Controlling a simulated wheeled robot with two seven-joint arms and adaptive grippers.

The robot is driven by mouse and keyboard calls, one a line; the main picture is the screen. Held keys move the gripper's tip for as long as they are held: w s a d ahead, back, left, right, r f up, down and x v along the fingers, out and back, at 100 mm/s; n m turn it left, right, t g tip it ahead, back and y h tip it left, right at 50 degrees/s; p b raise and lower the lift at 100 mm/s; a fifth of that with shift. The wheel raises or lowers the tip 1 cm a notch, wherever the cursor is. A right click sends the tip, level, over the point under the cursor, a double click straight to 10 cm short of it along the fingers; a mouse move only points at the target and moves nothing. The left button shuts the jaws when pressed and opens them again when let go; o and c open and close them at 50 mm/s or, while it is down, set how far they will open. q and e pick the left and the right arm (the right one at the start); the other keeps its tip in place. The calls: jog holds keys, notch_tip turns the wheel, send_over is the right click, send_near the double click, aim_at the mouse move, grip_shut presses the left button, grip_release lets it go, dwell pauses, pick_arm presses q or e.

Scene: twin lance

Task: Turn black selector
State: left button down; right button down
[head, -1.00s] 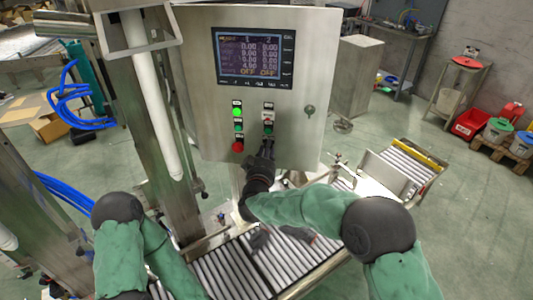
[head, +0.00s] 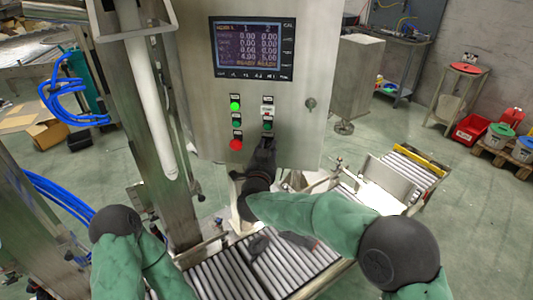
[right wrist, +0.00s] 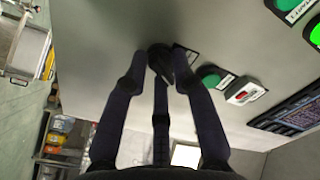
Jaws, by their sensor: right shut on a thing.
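The black selector (right wrist: 158,56) sits on the grey panel face in the right wrist view, between the fingertips of my right gripper (right wrist: 162,74). In the head view my right gripper (head: 264,146) is at the bottom of the right column of controls and hides the selector there. The gripper is shut on the selector. The knob's exact angle is hard to read.
The control cabinet (head: 300,135) carries a display (head: 252,48) reading READY twice. Beside the gripper are a lit green lamp (head: 235,105), a red button (head: 236,144) and a green button (head: 268,126). A roller conveyor (head: 225,272) runs below.

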jog(key=shift+d+f+m+b, duration=0.2)
jog(key=shift+m+b, duration=0.45)
jog(key=shift+m, duration=0.45)
jog(key=c, duration=1.3)
grip_release()
jog(key=shift+o, duration=0.4)
jog(key=s+a, duration=0.2)
jog(key=s, duration=0.9)
jog(key=shift+s, duration=0.4)
